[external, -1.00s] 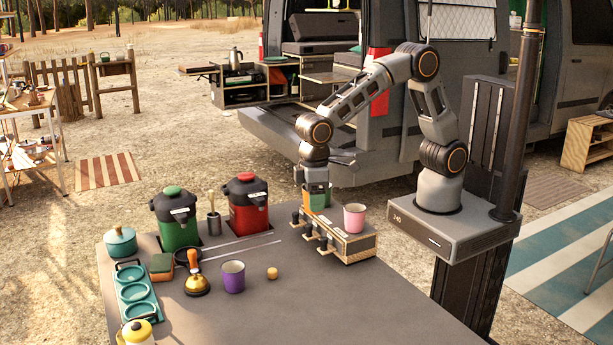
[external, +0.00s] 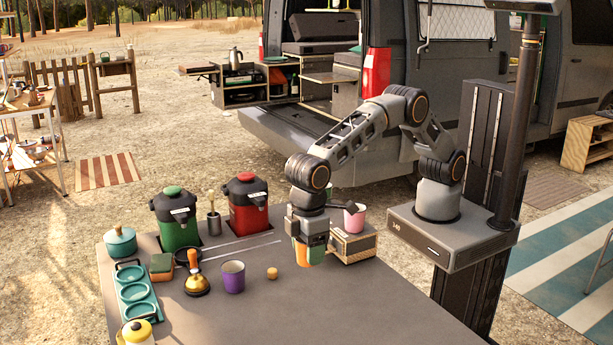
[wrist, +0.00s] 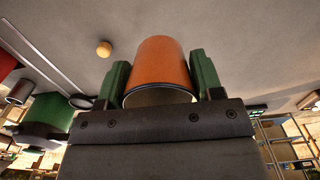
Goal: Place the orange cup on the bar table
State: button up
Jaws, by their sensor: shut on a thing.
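The orange cup (wrist: 160,66) is between the two green fingers of my gripper (wrist: 160,82) in the wrist view. My gripper (external: 310,252) is shut on it, and the cup (external: 315,255) shows in the external view just in front of the small wooden rack. The grey table (external: 270,315) lies below the cup. I cannot tell whether the cup's base touches the table top.
The wooden rack (external: 356,246) with a pink cup (external: 354,217) stands just right of my gripper. A purple cup (external: 232,276) and a small round ball (external: 272,273) are to the left. The red dispenser (external: 247,205) stands behind. The front table area is clear.

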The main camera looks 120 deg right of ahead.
jog(key=p, duration=0.2)
send_over(284, 311)
jog(key=s, duration=0.1)
notch_tip(284, 311, down, 6)
jog(key=shift+d+r, duration=0.15)
jog(key=shift+r, duration=0.1)
jog(key=shift+w+f, duration=0.45)
jog(key=shift+f, duration=1.7)
jog(key=shift+f, duration=0.15)
jog(key=o, duration=0.9)
jog(key=shift+o, duration=0.2)
